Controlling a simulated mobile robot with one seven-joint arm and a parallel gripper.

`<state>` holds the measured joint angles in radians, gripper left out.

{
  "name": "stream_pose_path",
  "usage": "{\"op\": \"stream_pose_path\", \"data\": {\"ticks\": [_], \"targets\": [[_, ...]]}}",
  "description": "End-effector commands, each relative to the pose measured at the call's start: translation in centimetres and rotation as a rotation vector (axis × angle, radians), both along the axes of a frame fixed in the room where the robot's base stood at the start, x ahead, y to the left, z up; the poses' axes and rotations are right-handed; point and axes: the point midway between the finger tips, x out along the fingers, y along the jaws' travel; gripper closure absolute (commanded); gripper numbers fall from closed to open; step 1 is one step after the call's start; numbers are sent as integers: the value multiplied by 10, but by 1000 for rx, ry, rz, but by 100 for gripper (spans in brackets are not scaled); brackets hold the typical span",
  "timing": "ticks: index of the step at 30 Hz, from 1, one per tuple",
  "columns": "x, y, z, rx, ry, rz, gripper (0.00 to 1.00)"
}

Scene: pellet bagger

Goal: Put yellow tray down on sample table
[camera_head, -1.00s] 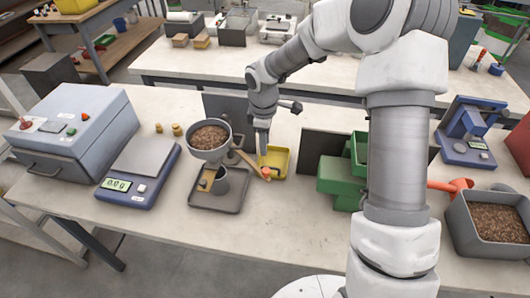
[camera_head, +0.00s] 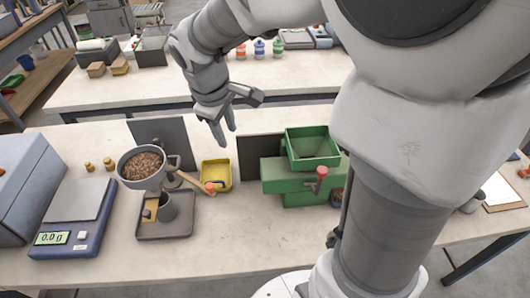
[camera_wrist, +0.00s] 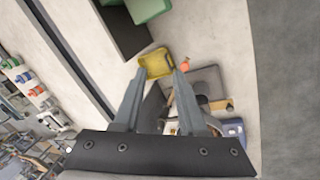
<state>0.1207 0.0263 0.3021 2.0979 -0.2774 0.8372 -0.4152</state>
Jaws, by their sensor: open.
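The yellow tray (camera_head: 217,176) rests on the pale table (camera_head: 240,215), between the pellet hopper stand and the green machine. It looks empty, and its front left is partly covered by a wooden lever with a red knob. It also shows in the wrist view (camera_wrist: 156,64), beyond the fingertips. My gripper (camera_head: 225,138) is above and behind the tray, apart from it. Its two fingers are spread with nothing between them, as the wrist view also shows (camera_wrist: 160,75).
The hopper (camera_head: 144,166) full of brown pellets stands on a grey tray left of the yellow tray. Its red-knobbed lever (camera_head: 209,187) reaches close to it. The green machine (camera_head: 300,170) is at right, a scale (camera_head: 75,215) at left. The table front is clear.

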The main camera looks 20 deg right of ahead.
Motion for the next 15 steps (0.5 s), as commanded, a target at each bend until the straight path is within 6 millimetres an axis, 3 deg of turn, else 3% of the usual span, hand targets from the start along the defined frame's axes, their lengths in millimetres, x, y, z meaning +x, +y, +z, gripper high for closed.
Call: {"op": "stream_pose_path", "data": {"ticks": [6, 15], "targets": [[-48, -14, 37, 57, -101, -198, 59], [-113, -25, 64, 206, -226, -456, 59]]}}
